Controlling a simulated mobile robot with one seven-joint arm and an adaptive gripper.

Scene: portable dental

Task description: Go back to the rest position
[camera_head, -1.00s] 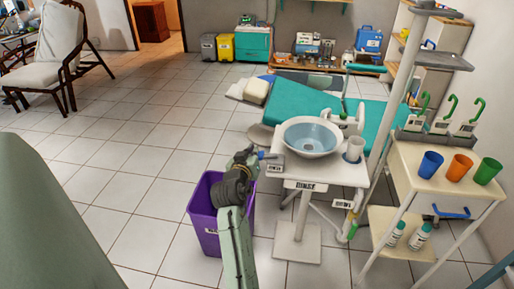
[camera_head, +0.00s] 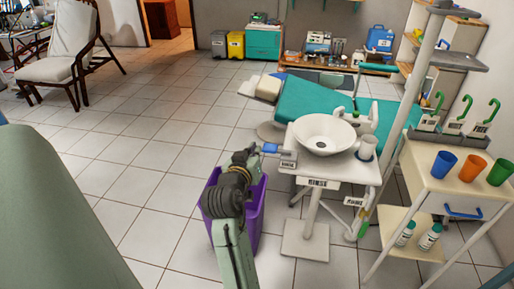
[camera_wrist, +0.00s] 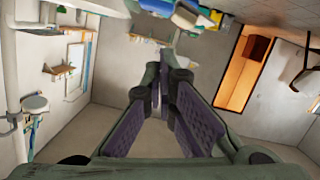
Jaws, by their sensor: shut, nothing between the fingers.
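My gripper (camera_head: 262,150) is raised in front of the rinse stand, above the purple bin (camera_head: 252,215). Its tip is near the left edge of the stand, beside a small blue item (camera_head: 269,148); I cannot tell whether they touch. In the wrist view my gripper (camera_wrist: 165,65) has its fingers together at the tips, with nothing held between them. The wrist view looks across the room, tilted. My arm (camera_head: 232,235) reaches up from the bottom and partly hides the bin.
The rinse stand (camera_head: 335,171) carries a white basin (camera_head: 325,134) and a white cup (camera_head: 367,148). A cart (camera_head: 440,178) with blue, orange and green cups stands right. A teal dental chair (camera_head: 320,104) lies behind. A white-cushioned chair (camera_head: 62,52) is far left.

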